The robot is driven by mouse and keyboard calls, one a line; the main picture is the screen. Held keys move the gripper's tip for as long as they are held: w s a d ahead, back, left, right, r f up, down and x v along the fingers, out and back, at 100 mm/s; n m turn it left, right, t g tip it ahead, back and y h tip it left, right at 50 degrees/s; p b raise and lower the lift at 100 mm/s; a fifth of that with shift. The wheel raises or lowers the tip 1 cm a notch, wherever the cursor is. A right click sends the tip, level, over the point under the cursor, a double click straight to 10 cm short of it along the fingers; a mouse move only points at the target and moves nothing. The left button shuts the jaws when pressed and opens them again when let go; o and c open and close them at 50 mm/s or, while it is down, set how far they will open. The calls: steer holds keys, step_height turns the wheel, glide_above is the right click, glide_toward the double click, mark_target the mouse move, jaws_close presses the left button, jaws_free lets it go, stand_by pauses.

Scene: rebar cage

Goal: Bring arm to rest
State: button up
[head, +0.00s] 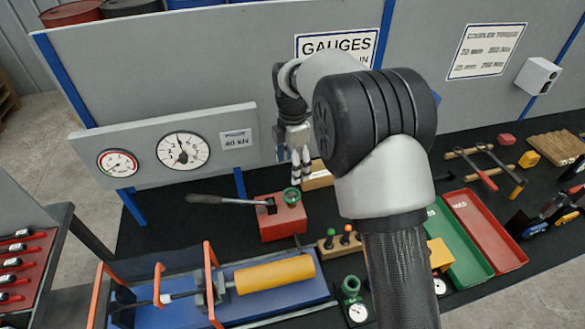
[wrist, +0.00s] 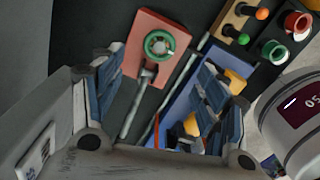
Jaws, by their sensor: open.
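My arm reaches over the black bench, its dark link and pale joints filling the middle of the head view. My gripper (head: 300,178) hangs fingers-down in front of the grey panel, above and behind the red block (head: 282,218) with its green knob and lever. In the wrist view my gripper (wrist: 158,75) has its two blue-grey fingers spread wide with nothing held. The red block (wrist: 150,55) and its green ring show between and beyond the fingers. My arm hides part of the bench behind it.
A blue press base with a yellow cylinder (head: 275,274) and orange frames stands front left. Gauges (head: 183,150) are on a low panel behind. A wooden strip with coloured knobs (head: 340,241), green tray (head: 452,245), red tray (head: 487,232) and hand tools lie to the right.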

stand_by(0.3)
steer(key=s+d+r+m+t+b, duration=0.1)
steer(key=s+d+r+m+b, duration=0.1)
steer(key=s+d+r+m, duration=0.5)
steer(key=s+d+r+m+t+b, duration=0.1)
steer(key=s+d+r+m+b, duration=0.15)
steer(key=s+r+m, duration=0.45)
steer(key=s+d+f+m+t+b, duration=0.1)
steer(key=s+d+f+m, duration=0.1)
steer(key=s, duration=0.4)
steer(key=s+d+f+m+b, duration=0.1)
steer(key=s+d+f+m, duration=0.1)
steer(key=s+m, duration=0.2)
steer(key=s+d+f+m+t+b, duration=0.1)
steer(key=s+d+f+m, duration=0.1)
steer(key=s, duration=0.8)
steer(key=shift+f+m+t, duration=0.3)
steer(key=shift+f+m, duration=0.15)
steer(key=shift+m, duration=0.35)
